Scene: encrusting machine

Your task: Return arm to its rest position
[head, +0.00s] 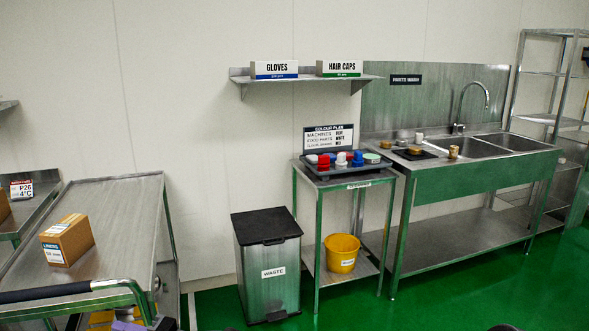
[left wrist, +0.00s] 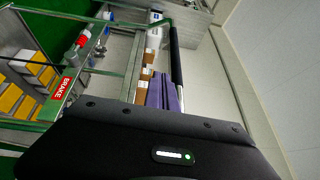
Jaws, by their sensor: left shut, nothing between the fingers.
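My left gripper (left wrist: 165,93) shows its purple fingers side by side in the left wrist view, shut and empty. In the head view only a small purple part of the left gripper (head: 128,325) shows at the bottom edge, by the front end of a steel cart (head: 125,205). The dark handle (left wrist: 175,55) of a cart lies close beyond the fingers in the left wrist view. My right gripper is not in view.
A cardboard box (head: 67,240) sits on the cart. A waste bin (head: 267,262), a small table with a tray of coloured parts (head: 345,176), a yellow bucket (head: 343,252) and a sink bench (head: 480,182) stand along the wall. Green floor is clear in front.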

